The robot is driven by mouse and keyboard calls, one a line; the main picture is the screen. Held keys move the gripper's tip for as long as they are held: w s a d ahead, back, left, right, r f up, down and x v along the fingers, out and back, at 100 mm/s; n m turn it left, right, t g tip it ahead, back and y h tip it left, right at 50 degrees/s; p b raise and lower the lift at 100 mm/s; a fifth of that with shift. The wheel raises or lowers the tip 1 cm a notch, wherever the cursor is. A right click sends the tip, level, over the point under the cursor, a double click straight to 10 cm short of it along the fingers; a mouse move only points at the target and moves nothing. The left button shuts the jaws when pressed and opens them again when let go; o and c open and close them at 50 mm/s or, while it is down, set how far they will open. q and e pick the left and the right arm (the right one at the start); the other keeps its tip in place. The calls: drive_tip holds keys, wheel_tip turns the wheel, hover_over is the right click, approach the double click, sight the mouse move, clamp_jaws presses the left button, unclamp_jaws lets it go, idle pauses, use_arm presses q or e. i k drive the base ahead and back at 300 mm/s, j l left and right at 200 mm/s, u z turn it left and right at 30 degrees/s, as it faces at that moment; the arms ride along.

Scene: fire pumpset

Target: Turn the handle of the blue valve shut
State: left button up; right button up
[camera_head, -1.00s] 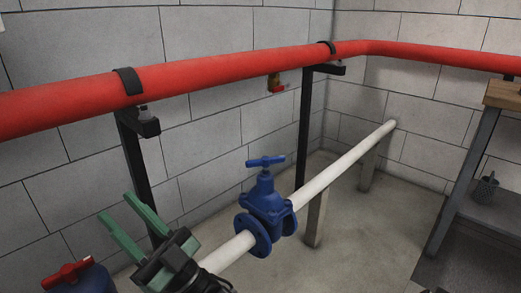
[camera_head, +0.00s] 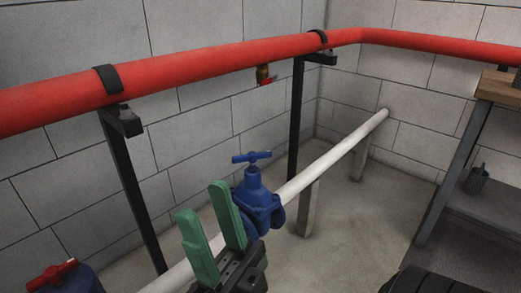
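The blue valve (camera_head: 259,203) sits on the white pipe, upright, with its blue T-shaped handle (camera_head: 252,157) on top. My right gripper (camera_head: 208,206) has two green fingers and a black body. It is open and empty, with a clear gap between the fingers. It is in front of the valve and a little to its left, its fingertips below the handle and apart from it in the picture. It hides the valve's near flange and part of the white pipe. My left gripper is not in view.
A red pipe (camera_head: 215,62) on black supports runs along the block wall above the valve. The white pipe (camera_head: 335,152) runs to the back wall. A blue part with a red handle (camera_head: 52,272) is at the lower left. A table (camera_head: 497,88) stands at right.

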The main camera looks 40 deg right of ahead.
sight(252, 157)
drive_tip(key=l, duration=2.4)
drive_tip(key=k+u, duration=0.05)
